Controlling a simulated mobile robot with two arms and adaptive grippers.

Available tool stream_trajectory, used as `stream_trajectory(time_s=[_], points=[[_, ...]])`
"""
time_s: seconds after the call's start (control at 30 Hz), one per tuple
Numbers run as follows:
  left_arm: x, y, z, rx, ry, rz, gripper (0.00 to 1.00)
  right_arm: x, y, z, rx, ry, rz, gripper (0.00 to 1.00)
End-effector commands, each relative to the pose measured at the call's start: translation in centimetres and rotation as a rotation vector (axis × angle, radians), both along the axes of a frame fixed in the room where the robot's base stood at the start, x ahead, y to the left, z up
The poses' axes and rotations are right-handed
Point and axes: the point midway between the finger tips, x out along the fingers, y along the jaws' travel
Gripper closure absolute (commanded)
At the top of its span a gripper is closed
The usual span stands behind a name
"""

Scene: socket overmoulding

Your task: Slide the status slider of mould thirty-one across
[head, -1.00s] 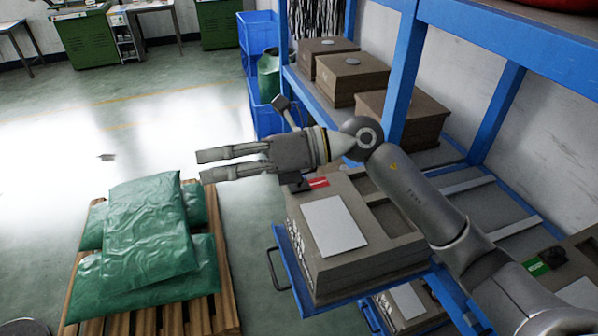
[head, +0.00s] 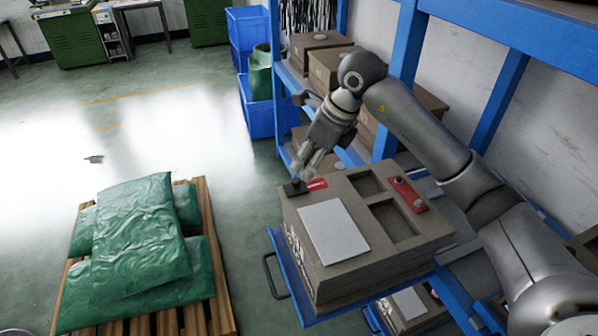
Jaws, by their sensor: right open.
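The mould (head: 390,259) is a grey-brown block on a pulled-out blue shelf tray, with a blank white plate on top and white marking on its side too small to read. Its status slider (head: 295,189) is a black block at the far left corner of the top, with a red strip (head: 317,184) showing to its right. My right gripper (head: 305,174) is open and points down just above and behind the slider. I cannot tell whether the fingers touch it. My left gripper is out of view.
A red bar with dark knobs (head: 408,194) lies on the mould beside open pockets. The blue rack post (head: 396,80) stands close behind my right arm. Other moulds (head: 318,44) sit on the rack. A pallet (head: 215,262) with green sacks is at left.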

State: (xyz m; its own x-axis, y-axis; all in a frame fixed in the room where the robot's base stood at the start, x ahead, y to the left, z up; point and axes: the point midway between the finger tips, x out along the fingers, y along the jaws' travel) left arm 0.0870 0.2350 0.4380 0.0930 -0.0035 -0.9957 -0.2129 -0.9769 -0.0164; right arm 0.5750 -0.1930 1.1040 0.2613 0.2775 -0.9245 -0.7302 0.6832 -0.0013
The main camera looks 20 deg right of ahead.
Motion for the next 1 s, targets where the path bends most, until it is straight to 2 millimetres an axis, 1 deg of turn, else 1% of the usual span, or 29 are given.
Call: stream_trajectory(time_s=[0.03,0.1,0.3,0.47,0.7,0.77,1.0], points=[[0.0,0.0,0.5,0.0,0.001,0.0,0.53,0.1,0.4,-0.9,0.001,0.007,0.0,0.58],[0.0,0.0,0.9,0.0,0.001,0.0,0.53,0.5,0.7,-2.0,0.002,0.006,0.001,0.58],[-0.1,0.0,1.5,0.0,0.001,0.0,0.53,1.3,1.5,-4.5,0.003,0.003,0.002,0.58],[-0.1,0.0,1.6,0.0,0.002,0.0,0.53,1.5,1.7,-5.3,0.002,-0.001,0.0,0.58],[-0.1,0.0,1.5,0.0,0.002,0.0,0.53,1.5,1.7,-5.4,0.002,-0.001,0.0,0.58],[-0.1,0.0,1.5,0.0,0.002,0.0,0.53,1.5,1.7,-5.4,0.002,-0.001,0.0,0.64],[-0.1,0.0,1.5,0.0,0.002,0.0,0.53,1.5,1.7,-5.4,0.002,-0.001,0.0,0.95]])
